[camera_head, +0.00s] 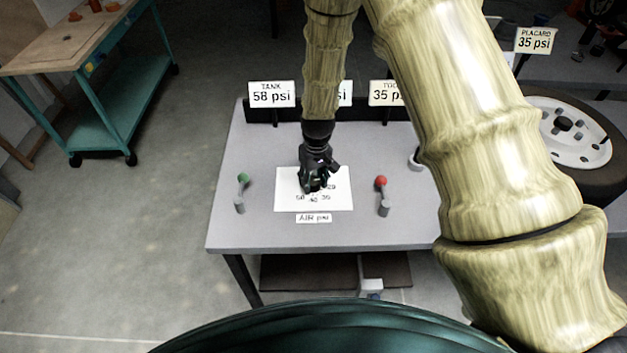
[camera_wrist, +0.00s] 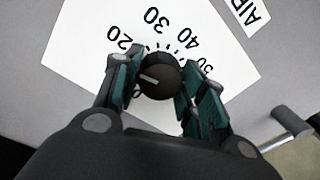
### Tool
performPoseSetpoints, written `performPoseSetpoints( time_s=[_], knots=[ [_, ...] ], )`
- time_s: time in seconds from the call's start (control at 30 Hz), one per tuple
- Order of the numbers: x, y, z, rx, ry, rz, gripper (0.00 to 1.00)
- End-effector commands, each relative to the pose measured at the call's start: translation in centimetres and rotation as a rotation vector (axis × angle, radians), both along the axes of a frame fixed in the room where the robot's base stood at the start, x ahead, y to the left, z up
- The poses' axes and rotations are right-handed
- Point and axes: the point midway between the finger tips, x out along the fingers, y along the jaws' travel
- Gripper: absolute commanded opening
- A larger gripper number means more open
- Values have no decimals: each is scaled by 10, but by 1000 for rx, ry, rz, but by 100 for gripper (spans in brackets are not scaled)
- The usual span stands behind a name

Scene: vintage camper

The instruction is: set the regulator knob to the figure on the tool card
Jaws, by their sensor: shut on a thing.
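The regulator knob (camera_wrist: 160,77) is round and black with a white pointer line. In the wrist view the line points left, below the printed 20 and near a mostly hidden figure. The white dial sheet (camera_wrist: 85,40) shows 20, 30, 40 and a partly covered 50. My gripper (camera_head: 318,184) is over the sheet, and its teal-padded fingers (camera_wrist: 158,85) are shut on the knob from both sides. The tool card (camera_head: 386,94) at the table's back reads 35 psi, its right end hidden by my arm. In the head view my gripper hides the knob.
A tank card (camera_head: 272,94) reads 58 psi; a card beside it is mostly hidden by my arm. A placard (camera_head: 535,40) reads 35 psi. A green-tipped lever (camera_head: 242,190) and a red-tipped lever (camera_head: 382,195) flank the sheet. A wheel (camera_head: 575,135) is at right.

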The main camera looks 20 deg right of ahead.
Motion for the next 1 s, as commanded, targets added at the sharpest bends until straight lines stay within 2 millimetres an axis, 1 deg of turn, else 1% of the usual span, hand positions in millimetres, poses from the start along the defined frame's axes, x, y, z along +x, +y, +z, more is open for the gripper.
performPoseSetpoints(
  time_s=[1.0],
  knots=[
    [0, 1, 2, -1, -2, -964, 17]
  ],
)
